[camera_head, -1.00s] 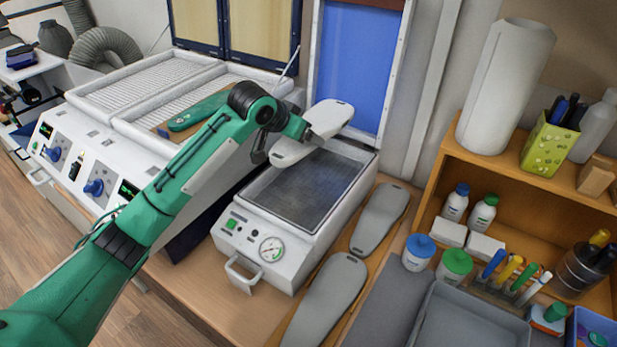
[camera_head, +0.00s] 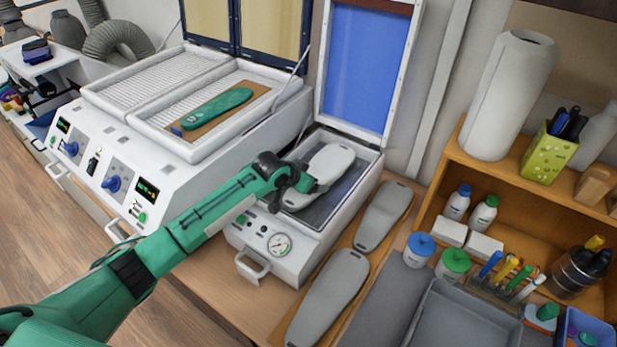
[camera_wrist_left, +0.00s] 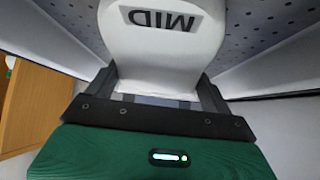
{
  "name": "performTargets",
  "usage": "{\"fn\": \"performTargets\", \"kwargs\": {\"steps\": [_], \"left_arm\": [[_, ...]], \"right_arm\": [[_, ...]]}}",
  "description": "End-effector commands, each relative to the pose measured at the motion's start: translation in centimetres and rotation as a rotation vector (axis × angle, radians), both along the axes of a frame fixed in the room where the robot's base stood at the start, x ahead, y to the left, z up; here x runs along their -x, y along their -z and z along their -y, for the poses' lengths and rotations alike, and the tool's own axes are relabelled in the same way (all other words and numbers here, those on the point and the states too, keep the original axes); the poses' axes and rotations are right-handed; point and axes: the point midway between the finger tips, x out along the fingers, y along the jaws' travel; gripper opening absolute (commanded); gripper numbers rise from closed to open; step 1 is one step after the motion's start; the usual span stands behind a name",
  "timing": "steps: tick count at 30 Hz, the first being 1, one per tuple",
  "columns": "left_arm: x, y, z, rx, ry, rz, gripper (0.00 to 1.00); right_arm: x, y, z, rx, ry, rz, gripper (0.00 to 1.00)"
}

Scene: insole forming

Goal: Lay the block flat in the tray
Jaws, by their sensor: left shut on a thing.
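The block (camera_head: 322,172) is light grey-white and shaped like a shoe sole. It lies roughly flat within the walls of the tray (camera_head: 349,195), the dark recess of the white press; whether it touches the floor cannot be told. My left gripper (camera_head: 303,184) is shut on the block's near-left side. In the left wrist view the block (camera_wrist_left: 163,45), marked MID, sits between the two dark fingers of my left gripper (camera_wrist_left: 160,85), with the perforated tray floor (camera_wrist_left: 255,25) beyond it. My right gripper is not in view.
The press's blue-lined lid (camera_head: 358,70) stands open behind the tray. Two grey sole shapes (camera_head: 383,215) lie on a board to the right. A heater unit (camera_head: 130,165) with a green insole (camera_head: 217,108) stands left. A wooden shelf (camera_head: 520,200) stands right.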

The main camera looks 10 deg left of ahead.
Motion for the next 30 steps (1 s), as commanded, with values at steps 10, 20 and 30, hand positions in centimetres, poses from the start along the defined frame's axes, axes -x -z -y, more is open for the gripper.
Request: {"fn": "performTargets", "kwargs": {"steps": [10, 20, 30], "left_arm": [[-0.1, 0.2, 0.0, 0.002, 0.0, 0.004, 0.47], [-0.1, 1.0, 0.1, 0.001, 0.001, 0.004, 0.47], [0.0, 1.2, 0.0, -0.001, 0.001, 0.0, 1.0]], "right_arm": [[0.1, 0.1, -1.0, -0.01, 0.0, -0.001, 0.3], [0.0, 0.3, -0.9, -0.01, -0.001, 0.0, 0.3], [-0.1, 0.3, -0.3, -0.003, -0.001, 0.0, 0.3]]}}
